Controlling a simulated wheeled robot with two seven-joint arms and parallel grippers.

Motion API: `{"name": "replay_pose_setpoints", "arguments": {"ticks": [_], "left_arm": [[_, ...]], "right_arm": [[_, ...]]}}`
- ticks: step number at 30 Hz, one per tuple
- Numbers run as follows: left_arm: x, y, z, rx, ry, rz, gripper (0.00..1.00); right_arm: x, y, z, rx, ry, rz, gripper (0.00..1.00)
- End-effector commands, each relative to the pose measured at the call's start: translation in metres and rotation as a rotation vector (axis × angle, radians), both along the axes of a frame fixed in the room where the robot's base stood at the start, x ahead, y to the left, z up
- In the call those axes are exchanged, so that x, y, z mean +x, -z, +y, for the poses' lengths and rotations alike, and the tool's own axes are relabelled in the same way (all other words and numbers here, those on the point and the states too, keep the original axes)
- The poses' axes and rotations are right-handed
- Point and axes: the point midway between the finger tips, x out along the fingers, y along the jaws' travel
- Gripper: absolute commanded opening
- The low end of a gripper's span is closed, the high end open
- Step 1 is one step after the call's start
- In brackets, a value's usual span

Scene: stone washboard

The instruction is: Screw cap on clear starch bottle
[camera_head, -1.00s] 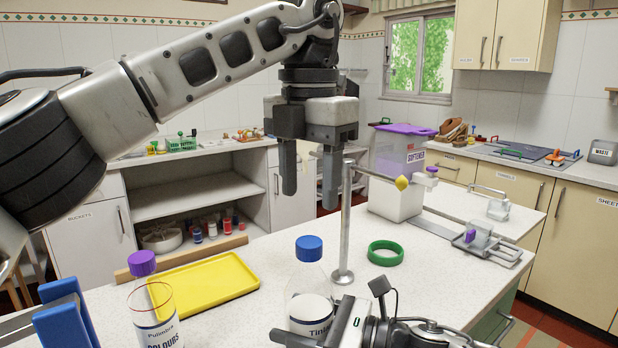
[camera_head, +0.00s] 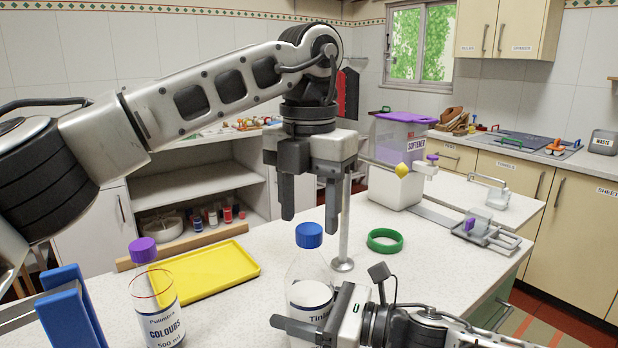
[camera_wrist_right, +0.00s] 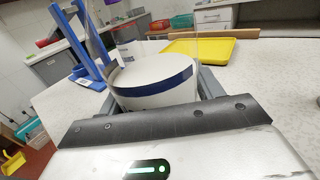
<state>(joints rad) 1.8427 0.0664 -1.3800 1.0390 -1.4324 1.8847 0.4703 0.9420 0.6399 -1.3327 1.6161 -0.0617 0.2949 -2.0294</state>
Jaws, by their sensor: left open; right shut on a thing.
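A clear bottle (camera_head: 308,271) with a blue cap (camera_head: 309,235) on top stands upright on the white counter. Its label begins "Tinl" and is partly hidden by my right gripper. I cannot tell whether the cap is threaded on. My right gripper (camera_head: 300,328) is low at the counter and shut on the bottle's body; the bottle's white lower part also fills the right wrist view (camera_wrist_right: 155,82) between the fingers. My left gripper (camera_head: 310,217) is open and empty, pointing down, with its fingertips just above and to either side of the cap, apart from it in this view.
A yellow tray (camera_head: 208,273) lies behind. A metal post (camera_head: 345,235) stands close behind the bottle, with a green ring (camera_head: 385,240) to its right.

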Motion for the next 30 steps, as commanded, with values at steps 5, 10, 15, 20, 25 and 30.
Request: {"name": "replay_pose_setpoints", "arguments": {"ticks": [5,10,15,20,25,30], "left_arm": [[0.000,0.019,0.000,0.001,-0.001,0.001,0.52],[0.000,0.024,0.000,0.001,0.000,-0.001,0.52],[0.000,0.024,0.000,0.001,-0.001,-0.001,0.52],[0.000,0.024,0.000,0.001,-0.001,-0.001,0.18],[0.000,0.024,0.000,0.001,-0.001,-0.001,0.05],[0.000,0.024,0.000,0.000,-0.001,-0.001,0.05]], "right_arm": [[0.000,0.000,0.000,-0.001,0.000,0.000,0.02],[0.000,0.000,0.000,-0.001,0.000,0.000,0.02],[0.000,0.000,0.000,-0.001,0.000,0.000,0.02],[0.000,0.000,0.000,-0.001,0.000,0.000,0.02],[0.000,0.000,0.000,-0.001,0.000,0.000,0.02],[0.000,0.000,0.000,-0.001,0.000,0.000,0.02]]}}
